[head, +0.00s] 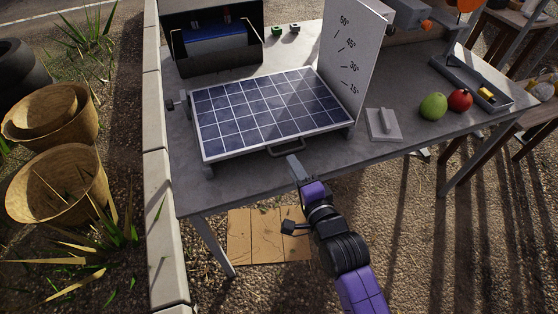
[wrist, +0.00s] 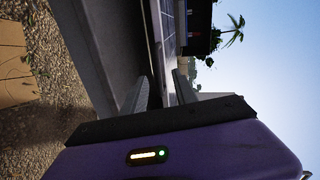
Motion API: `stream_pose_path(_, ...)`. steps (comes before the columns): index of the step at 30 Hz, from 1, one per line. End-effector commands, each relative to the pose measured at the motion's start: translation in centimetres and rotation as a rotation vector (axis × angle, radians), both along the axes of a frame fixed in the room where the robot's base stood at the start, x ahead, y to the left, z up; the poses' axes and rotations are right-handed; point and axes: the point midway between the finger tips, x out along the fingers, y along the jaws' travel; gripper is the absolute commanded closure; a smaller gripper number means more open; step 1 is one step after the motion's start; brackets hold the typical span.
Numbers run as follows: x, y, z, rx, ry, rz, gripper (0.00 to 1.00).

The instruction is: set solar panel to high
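The solar panel (head: 268,108) lies nearly flat on the grey table, with its blue cells facing up. A grey handle (head: 288,150) sticks out from its front edge. An upright angle board (head: 350,55) marked 15° to 60° stands at its right end; the panel is low against this scale. My gripper (head: 294,163) is just in front of the handle, by the table's front edge. In the wrist view my gripper (wrist: 160,92) has its fingers apart, with the panel's edge (wrist: 159,45) ahead between them. The handle is not clear there, and contact cannot be told.
A grey plate with a switch (head: 384,124), a green fruit (head: 433,107) and a red fruit (head: 460,100) sit to the right. A dark box (head: 212,38) stands behind the panel. Wicker baskets (head: 58,185) are left of the low wall. Cardboard (head: 265,238) lies beneath the table.

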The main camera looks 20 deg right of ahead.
Motion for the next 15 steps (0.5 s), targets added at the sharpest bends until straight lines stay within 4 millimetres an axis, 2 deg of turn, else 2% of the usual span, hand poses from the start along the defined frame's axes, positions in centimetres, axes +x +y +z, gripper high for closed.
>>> stream_pose_path(3,-0.1,0.0,-0.4,0.084,0.017,-0.016,0.66)
stream_pose_path(8,0.7,0.0,-0.5,0.114,0.018,-0.022,0.66)
stream_pose_path(15,4.2,0.0,-1.1,0.111,0.016,-0.021,0.66)
